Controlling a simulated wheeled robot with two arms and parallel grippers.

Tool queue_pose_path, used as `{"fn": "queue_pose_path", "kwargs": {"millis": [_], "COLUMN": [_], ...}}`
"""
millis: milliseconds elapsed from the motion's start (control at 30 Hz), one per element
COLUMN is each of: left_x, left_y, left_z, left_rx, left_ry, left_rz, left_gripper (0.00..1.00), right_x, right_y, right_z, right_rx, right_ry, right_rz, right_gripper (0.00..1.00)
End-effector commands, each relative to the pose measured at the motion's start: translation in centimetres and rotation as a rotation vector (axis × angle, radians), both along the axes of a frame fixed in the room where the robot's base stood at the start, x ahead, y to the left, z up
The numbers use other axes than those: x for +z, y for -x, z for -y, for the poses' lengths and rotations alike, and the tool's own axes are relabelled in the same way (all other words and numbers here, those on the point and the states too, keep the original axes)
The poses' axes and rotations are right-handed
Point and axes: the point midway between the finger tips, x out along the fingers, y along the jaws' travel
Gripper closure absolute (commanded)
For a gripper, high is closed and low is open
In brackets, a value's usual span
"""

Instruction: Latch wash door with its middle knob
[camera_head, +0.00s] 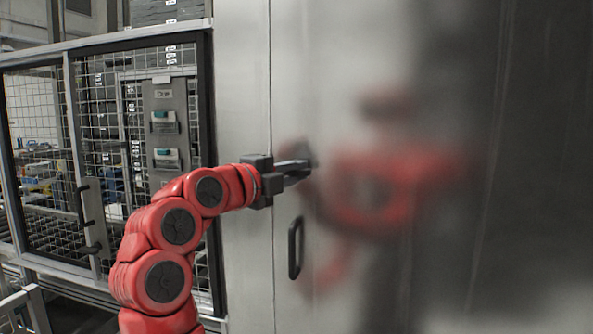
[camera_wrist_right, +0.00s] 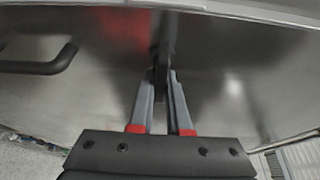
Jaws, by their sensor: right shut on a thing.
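The wash door (camera_head: 450,270) is a large, shiny steel panel filling the right of the head view; its surface also shows in the wrist view (camera_wrist_right: 240,80). The middle knob (camera_head: 310,154) is a small dark piece near the door's left edge, mostly hidden by my fingers. My right gripper (camera_head: 303,167) reaches it from the left. In the wrist view my right gripper's grey fingers (camera_wrist_right: 161,78) are shut on the dark knob (camera_wrist_right: 165,48). I cannot tell whether the knob is turned to latched. My left gripper is not in view.
A dark bar handle (camera_head: 295,248) is on the door below the knob; it also shows at the left of the wrist view (camera_wrist_right: 40,66). A mesh-fronted frame (camera_head: 70,150) with shelves and a grey control panel (camera_head: 166,130) stands to the left.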

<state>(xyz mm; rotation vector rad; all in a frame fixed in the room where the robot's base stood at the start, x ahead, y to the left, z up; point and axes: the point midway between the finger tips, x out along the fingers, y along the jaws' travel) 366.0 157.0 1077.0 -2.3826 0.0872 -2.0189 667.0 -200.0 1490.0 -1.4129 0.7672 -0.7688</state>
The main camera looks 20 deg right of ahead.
Motion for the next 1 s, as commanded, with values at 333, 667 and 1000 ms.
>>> {"fn": "queue_pose_path", "kwargs": {"millis": [333, 667, 1000], "left_x": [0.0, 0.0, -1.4], "left_y": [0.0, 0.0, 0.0], "left_z": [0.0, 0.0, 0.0], "left_rx": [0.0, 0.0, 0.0], "left_ry": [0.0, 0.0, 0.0], "left_rz": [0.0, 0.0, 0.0], "left_gripper": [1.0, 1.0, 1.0], "right_x": [0.0, 0.1, -0.1], "right_y": [-0.1, 0.0, 2.2], "right_z": [-0.1, 0.0, -3.7], "right_rx": [0.005, 0.002, 0.008], "right_ry": [0.001, 0.002, 0.001], "right_rz": [0.001, 0.001, 0.003], "right_gripper": [0.7, 0.55, 0.55]}}
